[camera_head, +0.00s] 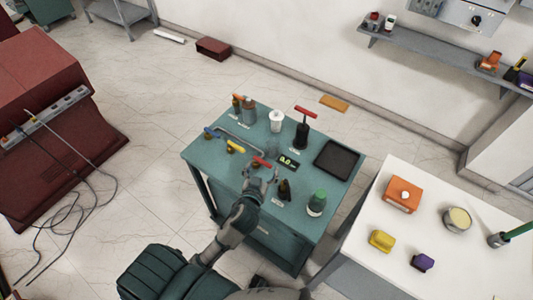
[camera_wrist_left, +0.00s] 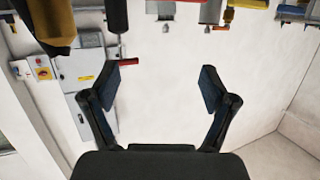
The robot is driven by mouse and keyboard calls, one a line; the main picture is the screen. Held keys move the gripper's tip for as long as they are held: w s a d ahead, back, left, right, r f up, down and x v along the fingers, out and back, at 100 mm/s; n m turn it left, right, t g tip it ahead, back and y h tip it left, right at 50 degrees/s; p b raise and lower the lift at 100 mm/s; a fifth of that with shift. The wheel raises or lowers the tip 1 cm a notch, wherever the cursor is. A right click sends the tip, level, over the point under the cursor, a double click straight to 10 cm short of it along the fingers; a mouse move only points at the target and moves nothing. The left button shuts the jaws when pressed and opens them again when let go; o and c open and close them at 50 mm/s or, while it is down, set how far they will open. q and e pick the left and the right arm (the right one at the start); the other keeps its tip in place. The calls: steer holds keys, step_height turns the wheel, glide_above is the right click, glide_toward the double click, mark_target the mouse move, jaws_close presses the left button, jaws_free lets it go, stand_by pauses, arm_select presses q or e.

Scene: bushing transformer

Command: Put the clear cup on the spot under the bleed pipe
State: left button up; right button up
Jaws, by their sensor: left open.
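A small white, pale-lidded vessel (camera_head: 276,121) stands upright near the back of the teal cabinet top; I cannot tell whether it is the clear cup. A thin bent grey pipe (camera_head: 240,137), which looks like the bleed pipe, runs among coloured valve handles at the left. The spot under it cannot be made out. My left gripper (camera_head: 258,175) is over the front of the cabinet top, open and empty, beside the red valve handle (camera_head: 262,162). In the left wrist view its fingers (camera_wrist_left: 161,78) are spread with only wall between them. My right gripper is not in view.
On the cabinet top (camera_head: 200,158) stand a black red-handled tool (camera_head: 302,130), a dark cone-like item (camera_head: 284,190), a green-capped bottle (camera_head: 316,203), a small display (camera_head: 288,162) and a black tray (camera_head: 337,159). A white table (camera_head: 385,245) with several items stands at the right.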

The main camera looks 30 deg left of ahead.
arm_select(q)
steer(key=f, duration=0.1)
glide_toward(274, 140)
steer(key=shift+w+a+n+g, duration=0.15)
steer(key=shift+w+n, duration=0.05)
steer(key=shift+w, duration=0.25)
steer(key=shift+w+a+n+g, duration=0.15)
steer(key=shift+w+n, duration=0.05)
steer(key=shift+w, duration=0.3)
steer(key=x, duration=0.4)
steer(key=shift+w+d+f+p, duration=0.1)
steer(key=shift+w+f+p, duration=0.05)
steer(key=shift+w+p, duration=0.2)
steer(key=shift+s, duration=0.1)
steer(key=shift+c, duration=0.3)
steer(key=c, duration=1.3)
